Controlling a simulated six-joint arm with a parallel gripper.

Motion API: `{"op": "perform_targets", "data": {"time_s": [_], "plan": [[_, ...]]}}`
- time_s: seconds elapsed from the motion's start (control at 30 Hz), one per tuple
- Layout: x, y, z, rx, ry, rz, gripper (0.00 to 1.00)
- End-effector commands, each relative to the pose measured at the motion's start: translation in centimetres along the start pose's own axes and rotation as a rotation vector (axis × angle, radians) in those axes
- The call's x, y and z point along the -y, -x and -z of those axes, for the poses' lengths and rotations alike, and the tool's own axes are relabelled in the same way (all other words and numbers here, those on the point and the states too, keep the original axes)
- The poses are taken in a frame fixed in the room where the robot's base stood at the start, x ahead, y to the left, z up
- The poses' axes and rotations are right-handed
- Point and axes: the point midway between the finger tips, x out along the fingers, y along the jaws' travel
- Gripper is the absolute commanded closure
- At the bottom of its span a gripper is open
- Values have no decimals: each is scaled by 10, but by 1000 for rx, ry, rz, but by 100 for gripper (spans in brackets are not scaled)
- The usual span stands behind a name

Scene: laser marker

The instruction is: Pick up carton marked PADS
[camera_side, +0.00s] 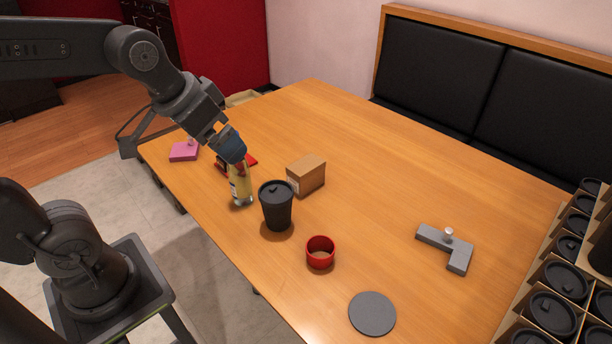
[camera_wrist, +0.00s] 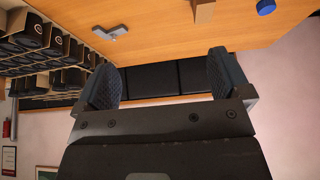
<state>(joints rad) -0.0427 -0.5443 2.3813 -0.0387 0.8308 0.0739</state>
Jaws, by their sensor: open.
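A brown carton (camera_side: 310,175) stands on the wooden table, right of and behind the black lidded cup. A small pale label shows on its left face, too small to read. In the wrist view, a brown block at the top edge (camera_wrist: 203,11) looks like this carton, cut off by the frame. My gripper (camera_wrist: 163,85) is open, with nothing between its two dark fingers. In the side view it is at the end of my arm, left of the carton and apart from it, near the top of a yellow bottle (camera_side: 241,190).
The black cup (camera_side: 276,207) stands close in front of the carton. A red ring-shaped cup (camera_side: 320,252), grey disc (camera_side: 372,313), grey L-shaped bracket (camera_side: 446,247) and pink block (camera_side: 184,151) lie around. A crate of black cups is at right. Table right of the carton is clear.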

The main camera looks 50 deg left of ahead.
Motion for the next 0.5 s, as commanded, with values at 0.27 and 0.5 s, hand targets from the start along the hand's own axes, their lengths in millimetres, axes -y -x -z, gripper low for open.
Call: {"op": "perform_targets", "data": {"time_s": [0.27,0.5], "plan": [[33,-76,92,40,-2,-10,4],[77,-171,143,61,4,-7,4]]}}
